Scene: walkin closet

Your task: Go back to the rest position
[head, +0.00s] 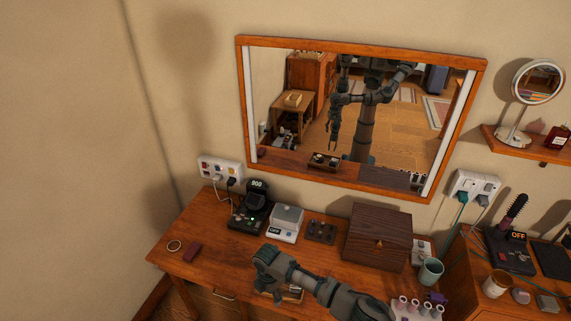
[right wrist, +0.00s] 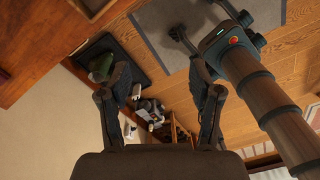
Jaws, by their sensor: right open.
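My right arm comes in from the bottom right of the head view. Its gripper (head: 268,288) is over the front part of the wooden dressing table (head: 215,262), partly hidden by its own links. In the right wrist view the right gripper (right wrist: 157,75) has its two fingers spread apart with nothing between them. A small wooden tray (head: 293,295) shows partly behind the arm; I cannot tell whether the gripper touches it. My left gripper is not directly in view. The wall mirror (head: 400,150) reflects my column and an arm.
A dark wooden box (head: 378,238), a small scale (head: 286,223) and a black device (head: 250,210) stand along the back. A teal mug (head: 430,271) and pink-topped bottles (head: 417,308) are at the right. The table's left part is mostly clear, with a ring (head: 174,246) on it.

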